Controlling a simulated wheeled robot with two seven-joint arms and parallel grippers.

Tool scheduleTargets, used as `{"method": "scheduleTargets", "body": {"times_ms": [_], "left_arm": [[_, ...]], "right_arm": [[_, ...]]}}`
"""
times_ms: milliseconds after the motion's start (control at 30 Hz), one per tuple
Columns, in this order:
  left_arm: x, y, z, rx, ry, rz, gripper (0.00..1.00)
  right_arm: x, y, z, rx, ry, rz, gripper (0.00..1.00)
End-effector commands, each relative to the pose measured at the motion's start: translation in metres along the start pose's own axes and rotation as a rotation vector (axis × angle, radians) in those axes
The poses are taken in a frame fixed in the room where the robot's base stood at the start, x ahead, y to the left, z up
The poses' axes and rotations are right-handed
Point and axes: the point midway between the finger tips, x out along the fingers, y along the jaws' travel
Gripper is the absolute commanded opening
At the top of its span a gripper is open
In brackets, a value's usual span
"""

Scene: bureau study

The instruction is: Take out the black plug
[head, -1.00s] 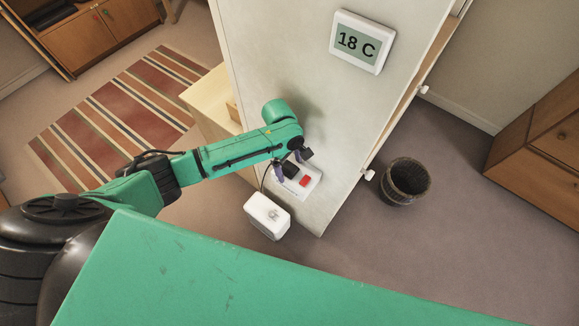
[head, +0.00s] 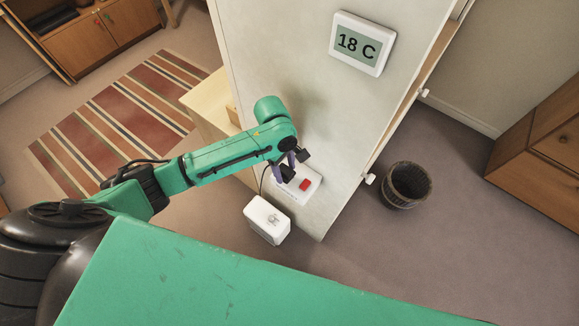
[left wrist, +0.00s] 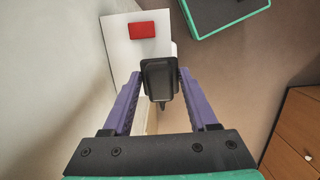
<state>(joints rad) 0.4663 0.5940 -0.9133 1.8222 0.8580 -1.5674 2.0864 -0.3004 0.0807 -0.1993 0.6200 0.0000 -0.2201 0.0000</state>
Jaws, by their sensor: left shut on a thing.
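The black plug (left wrist: 160,78) is between the two purple fingers of my left gripper (left wrist: 157,85), which is shut on it. The plug also shows in the head view (head: 287,174), partly hidden by the fingers of my left gripper (head: 291,167). It appears to stand off the white socket plate (head: 312,192), though the gap itself is hard to see. The plate has a red switch (head: 304,185) and is on the pale wall panel; it also shows behind the plug in the left wrist view (left wrist: 116,60). My right gripper is not in view.
A white box (head: 267,220) with a fan mark stands below the plate, with a dark cable rising from it. A thermostat reading 18 C (head: 361,43) is higher on the panel.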

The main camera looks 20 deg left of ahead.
Motion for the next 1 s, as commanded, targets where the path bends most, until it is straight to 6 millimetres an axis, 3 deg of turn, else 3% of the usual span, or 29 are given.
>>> {"method": "scheduleTargets", "body": {"times_ms": [300,433,600,1000], "left_arm": [[0.002,-0.108,-0.001,0.003,0.004,-0.006,0.02],[0.001,-0.140,-0.002,0.001,0.005,-0.002,0.02],[-0.001,-0.157,0.000,0.001,0.002,0.002,0.02],[-0.012,-0.159,0.002,0.002,0.000,0.004,0.02]], "right_arm": [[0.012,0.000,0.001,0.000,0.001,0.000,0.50],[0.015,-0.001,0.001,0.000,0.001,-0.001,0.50],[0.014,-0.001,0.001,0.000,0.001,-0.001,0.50],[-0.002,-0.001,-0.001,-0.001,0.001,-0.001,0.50]]}}
